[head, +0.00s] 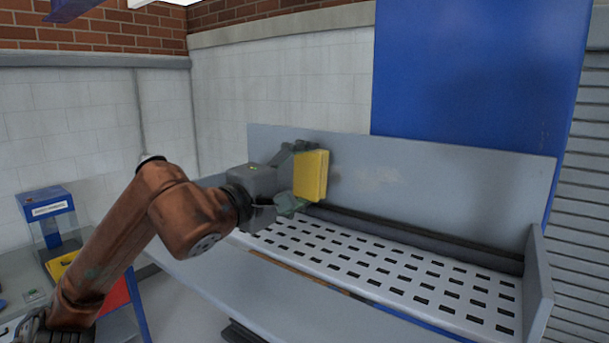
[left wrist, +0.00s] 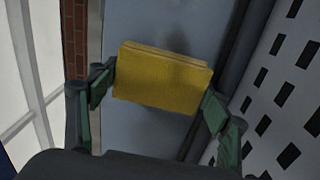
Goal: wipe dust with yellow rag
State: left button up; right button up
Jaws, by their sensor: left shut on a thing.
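The yellow rag (head: 311,175) is a thick folded block held upright in my left gripper (head: 290,178), close to the grey back panel (head: 450,184) of the machine. I cannot tell whether it touches the panel. In the left wrist view the rag (left wrist: 162,80) sits between the two green-padded fingers of the gripper (left wrist: 158,95), which are shut on its two ends. My right gripper is not in view.
Below the panel lie a dark roller (head: 420,240) and a white slotted bed (head: 400,275). A side wall (head: 541,275) closes the right end. At the left, a table holds a blue dispenser (head: 47,209) and another yellow item (head: 60,265). A blue panel (head: 470,70) stands behind.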

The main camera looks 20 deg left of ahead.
pick_arm(q)
jog(key=shift+w+d, duration=0.15)
jog(key=shift+w, duration=0.25)
dwell(0.3)
jog(key=shift+w+d+p, duration=0.2)
jog(key=shift+w+p, duration=0.2)
jog(key=shift+w, duration=0.15)
